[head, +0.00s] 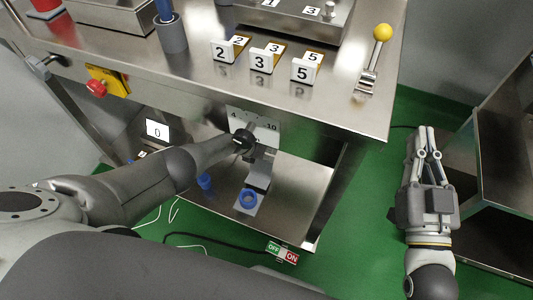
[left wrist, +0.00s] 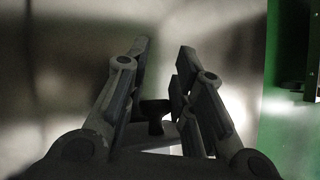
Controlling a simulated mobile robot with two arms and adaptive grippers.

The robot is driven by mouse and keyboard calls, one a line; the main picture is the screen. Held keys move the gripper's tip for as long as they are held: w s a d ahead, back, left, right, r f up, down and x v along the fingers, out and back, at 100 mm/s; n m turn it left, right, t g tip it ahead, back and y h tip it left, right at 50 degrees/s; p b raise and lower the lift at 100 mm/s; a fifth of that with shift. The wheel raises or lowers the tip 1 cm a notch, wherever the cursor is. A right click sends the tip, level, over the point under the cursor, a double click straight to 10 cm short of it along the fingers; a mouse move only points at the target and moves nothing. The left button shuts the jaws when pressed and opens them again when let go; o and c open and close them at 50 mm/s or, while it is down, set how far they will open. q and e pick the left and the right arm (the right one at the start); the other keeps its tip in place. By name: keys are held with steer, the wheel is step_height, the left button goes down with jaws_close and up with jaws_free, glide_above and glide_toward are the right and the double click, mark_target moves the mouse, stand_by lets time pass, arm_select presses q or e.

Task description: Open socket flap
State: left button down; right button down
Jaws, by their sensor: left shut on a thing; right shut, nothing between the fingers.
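My left arm reaches under the table's front edge. Its gripper (left wrist: 163,60) shows best in the left wrist view, where a small dark piece (left wrist: 154,116) sits between the fingers; I cannot tell what it belongs to. In the head view the wrist hides part of the white numbered panel (head: 267,130). Below it, a blue ring (head: 248,198) on a pale plate stands over the lower shelf; it may be the socket. I cannot make out the flap. My right gripper (head: 428,140) is shut and empty, away at the right.
The steel table (head: 210,75) carries number blocks (head: 262,60) and a yellow-knobbed lever (head: 376,55). A yellow box with a red button (head: 97,86) is on its front. An OFF/ON switch (head: 283,252) and cables lie below. A steel cabinet (head: 505,170) stands right.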

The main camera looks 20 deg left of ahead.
arm_select(q)
steer(key=shift+s+f, duration=1)
steer(key=shift+s, duration=0.05)
steer(key=c, duration=1.2)
jaws_free()
steer(key=shift+c, duration=0.2)
steer(key=shift+w+a, duration=0.1)
steer(key=shift+a, duration=0.1)
